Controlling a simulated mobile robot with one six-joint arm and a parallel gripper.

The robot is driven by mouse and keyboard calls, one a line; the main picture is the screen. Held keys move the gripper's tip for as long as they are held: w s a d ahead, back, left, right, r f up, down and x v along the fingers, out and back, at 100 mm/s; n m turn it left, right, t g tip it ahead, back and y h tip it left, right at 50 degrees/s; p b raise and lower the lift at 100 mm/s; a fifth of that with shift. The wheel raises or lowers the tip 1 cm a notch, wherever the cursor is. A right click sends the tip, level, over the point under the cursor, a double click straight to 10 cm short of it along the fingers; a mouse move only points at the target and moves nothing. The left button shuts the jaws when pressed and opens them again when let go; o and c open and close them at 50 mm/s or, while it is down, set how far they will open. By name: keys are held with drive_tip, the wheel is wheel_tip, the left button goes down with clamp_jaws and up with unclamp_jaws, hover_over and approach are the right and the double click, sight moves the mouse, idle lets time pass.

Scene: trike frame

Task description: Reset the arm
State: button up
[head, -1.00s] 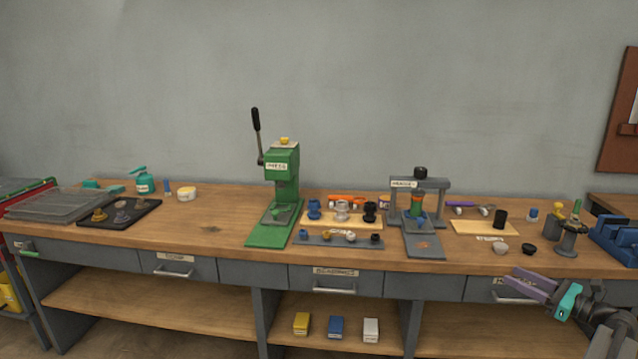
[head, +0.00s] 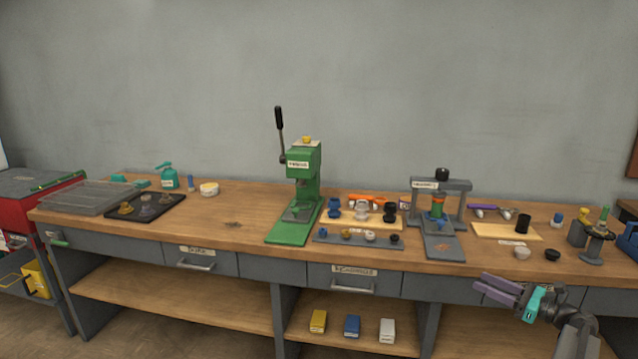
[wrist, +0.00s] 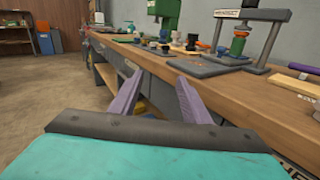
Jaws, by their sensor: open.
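My gripper (head: 502,291) is at the lower right of the head view, in front of the workbench's drawer fronts. Its purple fingers point to the left, with a teal band behind them. In the wrist view my gripper (wrist: 155,98) shows its two purple fingers spread apart with nothing between them. The fingers appear beside the front edge of the bench (wrist: 228,108), not touching any object.
The bench (head: 235,232) holds a green press (head: 302,190), a grey frame press (head: 440,205), a black tray (head: 146,206) and several small parts. A red cabinet (head: 20,205) stands at the left. The floor in front is clear in the wrist view.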

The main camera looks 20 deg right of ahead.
drive_tip(key=w+a+f+n+g+y, duration=0.1)
drive_tip(key=w+a+f+g, duration=0.15)
drive_tip(key=a+f, duration=0.45)
drive_tip(key=w+a+f+n+g+y, duration=0.1)
drive_tip(key=w+a+f+y, duration=0.2)
drive_tip(key=a, duration=0.8)
drive_tip(key=w+a+f+g, duration=0.2)
drive_tip(key=w+a+f, duration=0.25)
drive_tip(key=a, duration=0.55)
drive_tip(key=s+a+f+n+g, duration=0.35)
drive_tip(key=a+f, duration=0.45)
drive_tip(key=a, duration=0.4)
drive_tip(key=s+a+f+n+g, duration=0.2)
drive_tip(key=s+a+f+g, duration=0.2)
drive_tip(key=a+f, duration=0.55)
drive_tip(key=s+a+f+n+g+h, duration=0.4)
drive_tip(key=s+a+f, duration=0.3)
drive_tip(key=s, duration=0.5)
drive_tip(key=s+a+f+n+g+h, duration=0.1)
drive_tip(key=s+a+f+n+g, duration=0.2)
drive_tip(key=s+a+f+n, duration=0.65)
drive_tip(key=s+d+n+g+h, duration=0.15)
drive_tip(key=s+d+h, duration=0.35)
drive_tip(key=s, duration=0.5)
drive_tip(key=s+d+f+n+h, duration=0.1)
drive_tip(key=d+n+h, duration=0.1)
drive_tip(key=d+n, duration=0.6)
drive_tip(key=shift+s+d+h, duration=0.2)
drive_tip(key=shift+s+h, duration=0.15)
drive_tip(key=shift+h, duration=0.05)
